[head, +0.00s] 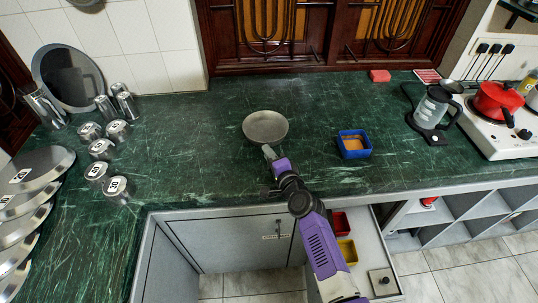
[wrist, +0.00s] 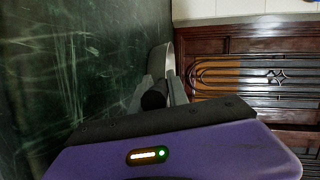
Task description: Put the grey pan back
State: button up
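The grey pan (head: 265,127) is a shallow round dish over the middle of the green counter, with its open side up. My gripper (head: 269,153) is at the pan's near edge. In the wrist view the pan (wrist: 160,61) shows nearly edge-on just beyond my gripper (wrist: 158,92). A dark round-ended piece, apparently the pan's handle, sits between the grey fingers, which look closed on it. I cannot tell whether the pan touches the counter.
A blue box (head: 354,145) stands right of the pan. A kettle-like press (head: 433,108) and a red pot (head: 497,101) on a white stove (head: 512,136) are at right. Metal canisters (head: 103,150) and stacked plates (head: 36,170) stand at left. An open drawer (head: 368,249) is below.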

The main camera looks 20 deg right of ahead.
jog(key=o, duration=0.3)
jog(key=shift+r, duration=0.1)
jog(key=shift+r, duration=0.2)
jog(key=p+v, duration=0.7)
jog(key=v, duration=0.3)
jog(key=shift+s+r, duration=0.1)
jog(key=shift+s, duration=0.85)
